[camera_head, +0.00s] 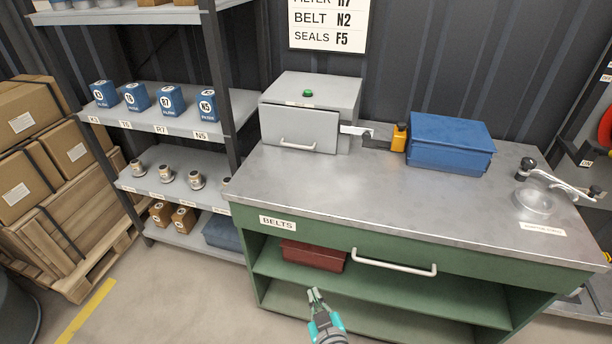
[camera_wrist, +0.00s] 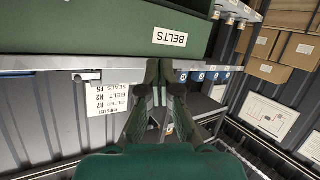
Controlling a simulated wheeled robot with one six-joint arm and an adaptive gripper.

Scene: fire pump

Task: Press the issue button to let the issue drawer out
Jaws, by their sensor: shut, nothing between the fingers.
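The grey cabinet (camera_head: 330,88) stands at the back left of the metal worktop. Its front drawer panel (camera_head: 298,130) carries a white handle and sits at the cabinet's front; I cannot tell if it is fully closed. My gripper (camera_head: 314,294) is shut and empty, low in front of the green bench and well apart from the button. In the wrist view my gripper's fingers (camera_wrist: 160,75) are together, with the BELTS label (camera_wrist: 170,38) beyond them. The button is not visible there.
The bench's drawer handle (camera_head: 394,263) projects forward. Shelves (camera_head: 170,123) with blue filter boxes stand left.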

